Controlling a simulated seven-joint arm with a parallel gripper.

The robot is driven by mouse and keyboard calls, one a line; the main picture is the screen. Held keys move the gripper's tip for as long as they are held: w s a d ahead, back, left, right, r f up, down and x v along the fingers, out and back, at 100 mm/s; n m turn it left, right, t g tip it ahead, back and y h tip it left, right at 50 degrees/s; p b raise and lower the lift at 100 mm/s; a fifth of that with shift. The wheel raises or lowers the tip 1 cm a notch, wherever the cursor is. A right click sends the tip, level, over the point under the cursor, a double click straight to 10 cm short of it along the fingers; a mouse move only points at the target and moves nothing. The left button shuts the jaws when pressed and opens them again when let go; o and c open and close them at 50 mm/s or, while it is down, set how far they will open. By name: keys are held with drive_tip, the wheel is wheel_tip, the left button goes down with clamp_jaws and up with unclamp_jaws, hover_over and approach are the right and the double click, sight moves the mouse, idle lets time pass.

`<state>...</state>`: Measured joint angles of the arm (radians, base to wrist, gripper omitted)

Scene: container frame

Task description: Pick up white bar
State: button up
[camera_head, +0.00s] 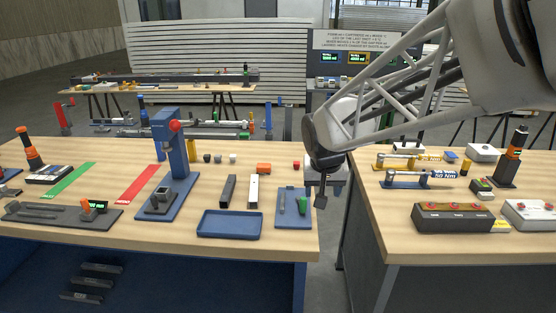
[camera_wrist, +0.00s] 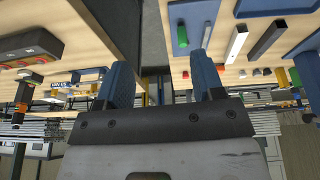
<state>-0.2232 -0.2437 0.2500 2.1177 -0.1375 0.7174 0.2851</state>
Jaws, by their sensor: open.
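The white bar (camera_head: 253,191) lies on the left wooden table, beside a dark bar (camera_head: 228,190) on its left. It also shows in the upper right of the wrist view (camera_wrist: 236,44), to the right of my fingers. My gripper (camera_head: 321,192) hangs over the gap between the two tables, right of the white bar and apart from it. In the wrist view my two blue fingers (camera_wrist: 163,80) are spread with nothing held between them.
A blue tool tray (camera_head: 280,221) with a green-handled tool lies between the white bar and my gripper. An empty blue tray (camera_head: 230,224) lies in front of the bars. A blue press stand (camera_head: 178,185) rises to the left. The right table (camera_head: 385,230) holds several devices.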

drive_tip(key=w+a+f, duration=0.5)
drive_tip(key=w+a, duration=0.4)
drive_tip(key=w, duration=0.1)
approach(253, 198)
drive_tip(key=shift+s+d+f+n+t+y, duration=0.1)
drive_tip(key=shift+f+n+t+y, duration=0.1)
drive_tip(key=shift+f, duration=0.3)
drive_tip(key=shift+d+f+n+t+y, duration=0.1)
drive_tip(key=shift+d+f+n+t, duration=0.1)
drive_tip(key=shift+f, duration=0.25)
drive_tip(key=shift+f, duration=0.1)
drive_tip(key=shift+x, duration=1.2)
drive_tip(key=shift+x, duration=2.6)
drive_tip(key=c, duration=1)
drive_tip(key=shift+c, duration=0.2)
